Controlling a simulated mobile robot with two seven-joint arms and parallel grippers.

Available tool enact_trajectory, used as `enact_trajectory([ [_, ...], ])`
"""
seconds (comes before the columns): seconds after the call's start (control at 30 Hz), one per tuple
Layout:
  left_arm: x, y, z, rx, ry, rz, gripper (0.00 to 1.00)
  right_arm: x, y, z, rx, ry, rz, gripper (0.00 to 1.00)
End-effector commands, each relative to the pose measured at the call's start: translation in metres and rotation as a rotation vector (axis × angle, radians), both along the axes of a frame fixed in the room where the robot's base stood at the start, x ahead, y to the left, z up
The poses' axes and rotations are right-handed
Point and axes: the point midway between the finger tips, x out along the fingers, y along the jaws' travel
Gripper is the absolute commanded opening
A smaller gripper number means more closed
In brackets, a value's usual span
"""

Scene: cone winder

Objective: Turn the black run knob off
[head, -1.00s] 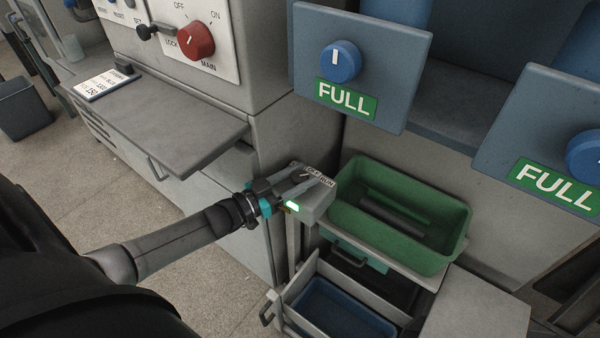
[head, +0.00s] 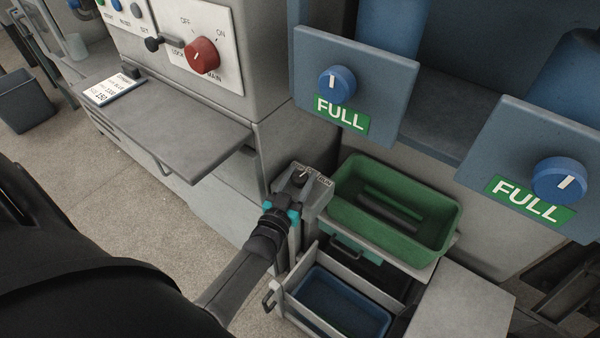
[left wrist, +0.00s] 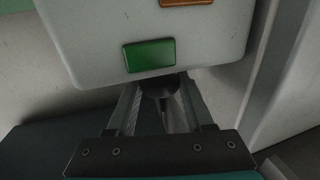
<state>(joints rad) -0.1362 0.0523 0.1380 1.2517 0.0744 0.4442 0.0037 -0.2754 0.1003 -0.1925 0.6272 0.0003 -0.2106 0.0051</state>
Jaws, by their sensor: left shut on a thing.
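The black run knob (head: 300,174) sits on the top of a small grey control box (head: 318,192) with OFF and RUN labels beside it. My left gripper (head: 301,179) reaches up to it from below in the head view. In the left wrist view its fingers (left wrist: 160,98) are on either side of the dark knob (left wrist: 161,86), shut on it. The fingers partly hide the knob, and I cannot tell exactly which label it points to. A green lamp (left wrist: 150,55) on the box looks dull in the wrist view. My right gripper is not in view.
A green bin (head: 352,205) stands right of the box, above an open drawer with a blue tray (head: 320,318). A grey shelf (head: 190,140) juts out at left. A red main knob (head: 202,55) and blue knobs (head: 337,84) on panels marked FULL are above.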

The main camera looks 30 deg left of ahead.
Motion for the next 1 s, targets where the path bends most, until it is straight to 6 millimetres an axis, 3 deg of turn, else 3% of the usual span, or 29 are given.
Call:
enact_trajectory([
  [0.33,-0.001,-0.001,-0.001,-0.002,0.002,0.130,0.00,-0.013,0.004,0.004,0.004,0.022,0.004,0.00],
  [0.9,0.000,0.000,-0.001,0.001,0.000,0.153,0.00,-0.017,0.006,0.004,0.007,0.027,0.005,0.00],
  [0.93,0.000,0.000,-0.001,0.001,0.000,0.153,0.54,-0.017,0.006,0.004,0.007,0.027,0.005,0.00],
  [1.0,0.000,0.000,-0.001,0.001,0.000,0.153,0.62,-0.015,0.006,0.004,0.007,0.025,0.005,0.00],
])
